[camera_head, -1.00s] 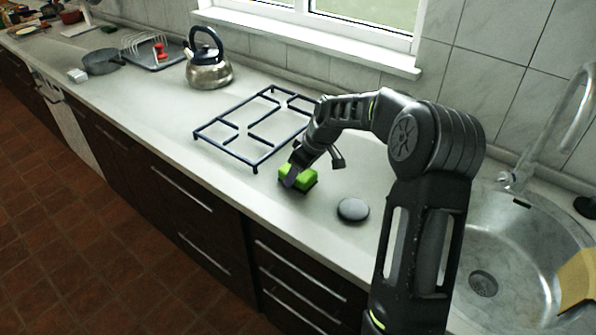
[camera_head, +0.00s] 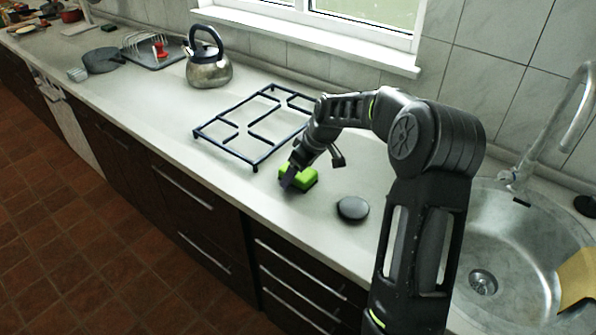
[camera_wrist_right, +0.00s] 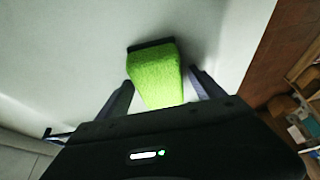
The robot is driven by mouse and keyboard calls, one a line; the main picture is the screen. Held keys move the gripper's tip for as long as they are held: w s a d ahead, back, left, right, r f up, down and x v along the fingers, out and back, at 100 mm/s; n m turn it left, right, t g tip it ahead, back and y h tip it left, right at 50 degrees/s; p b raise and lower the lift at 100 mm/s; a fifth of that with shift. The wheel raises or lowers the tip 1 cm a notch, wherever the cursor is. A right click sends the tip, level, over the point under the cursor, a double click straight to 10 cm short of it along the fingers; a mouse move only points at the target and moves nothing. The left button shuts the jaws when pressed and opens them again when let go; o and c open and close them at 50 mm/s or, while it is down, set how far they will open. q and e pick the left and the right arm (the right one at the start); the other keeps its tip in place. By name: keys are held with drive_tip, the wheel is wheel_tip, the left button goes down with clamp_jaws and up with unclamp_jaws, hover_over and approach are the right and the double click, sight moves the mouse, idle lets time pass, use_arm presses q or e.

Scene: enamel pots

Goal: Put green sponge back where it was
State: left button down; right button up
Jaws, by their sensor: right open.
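The green sponge (camera_head: 303,179), with a dark underside layer, rests on the pale countertop (camera_head: 222,185) between the blue hob grate and the dark round disc. My right gripper (camera_head: 291,174) is at the sponge, low over the counter. In the right wrist view the sponge (camera_wrist_right: 156,80) lies between the two fingers of my right gripper (camera_wrist_right: 160,92), which stand apart with a gap on the right side. The near end of the sponge is hidden behind the gripper body. My left gripper is not in view.
The blue hob grate (camera_head: 250,129) lies just behind and left of the sponge. A dark round disc (camera_head: 352,209) lies to its right. A kettle (camera_head: 208,66) stands further back. The sink (camera_head: 505,270) is at right. The counter's front edge is close.

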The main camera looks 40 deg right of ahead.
drive_tip(key=shift+s+d+r, duration=0.1)
drive_tip(key=shift+r, duration=0.3)
drive_tip(key=b+v, duration=0.1)
drive_tip(key=v, duration=1)
